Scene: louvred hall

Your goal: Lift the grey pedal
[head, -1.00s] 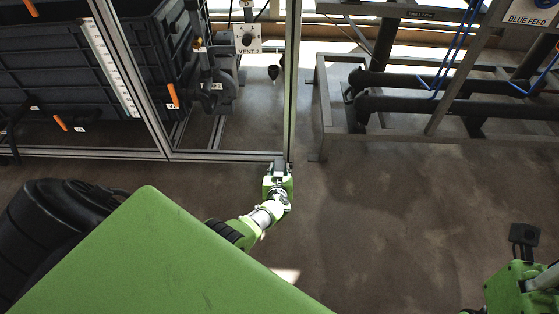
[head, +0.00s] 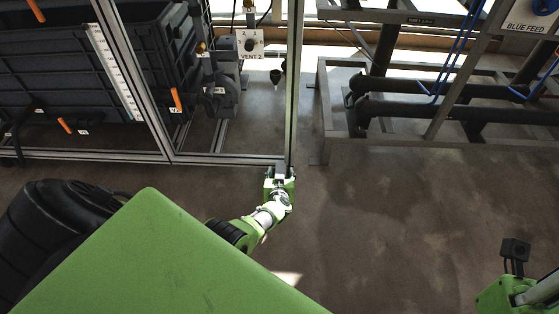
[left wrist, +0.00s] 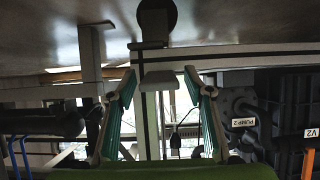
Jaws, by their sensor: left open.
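The grey pedal (head: 281,169) is a small flat piece low at the foot of the upright frame post. In the left wrist view, which is upside down, a pale grey block (left wrist: 157,80) that looks like the pedal stands in front of the post. My left gripper (head: 280,176) is close to the pedal in the head view and partly covers it. In the left wrist view its two teal-padded fingers (left wrist: 159,73) are spread, one on each side of the block, with gaps. Whether they reach past its front edge is unclear. My right gripper is not visible, only part of my right arm at lower right.
A metal frame (head: 225,159) encloses a black tank (head: 85,65) and a pump at left. A pipe rack (head: 325,110) stands at right. The floor (head: 390,220) in front is clear.

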